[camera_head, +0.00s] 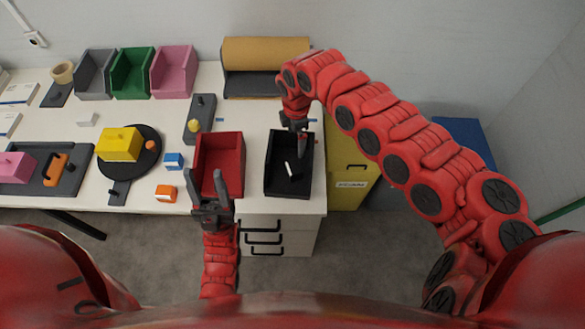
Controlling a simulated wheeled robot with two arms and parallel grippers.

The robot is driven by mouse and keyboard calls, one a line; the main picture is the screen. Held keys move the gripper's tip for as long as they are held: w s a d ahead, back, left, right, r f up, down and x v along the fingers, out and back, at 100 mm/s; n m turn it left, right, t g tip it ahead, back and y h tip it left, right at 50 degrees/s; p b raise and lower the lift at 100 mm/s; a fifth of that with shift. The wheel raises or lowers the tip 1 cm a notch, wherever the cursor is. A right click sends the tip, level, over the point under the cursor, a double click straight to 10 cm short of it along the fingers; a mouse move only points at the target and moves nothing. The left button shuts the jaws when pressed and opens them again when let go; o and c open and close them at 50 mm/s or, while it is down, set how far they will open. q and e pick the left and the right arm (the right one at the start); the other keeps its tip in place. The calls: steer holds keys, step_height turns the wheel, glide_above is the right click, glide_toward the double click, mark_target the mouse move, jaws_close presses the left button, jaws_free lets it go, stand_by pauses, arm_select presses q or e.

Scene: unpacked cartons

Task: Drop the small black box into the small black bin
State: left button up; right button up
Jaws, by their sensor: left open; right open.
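The small black bin (288,191) stands at the right end of the white table, beside a red bin. My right gripper (299,148) is open and reaches down over the black bin from its far side. A dark shape with a small white piece (287,169) shows inside the bin, below the gripper. I cannot tell whether this is the small black box, as dark surfaces blend together there. My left gripper (208,190) is open and empty in front of the red bin (222,153), partly covering its near end.
Grey, green (131,73) and pink bins line the back left. A yellow box (119,145) is on a round black plate. Small blue and orange boxes (165,193) lie left of the red bin.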

step_height(320, 180, up, 10)
steer(key=p, duration=0.6)
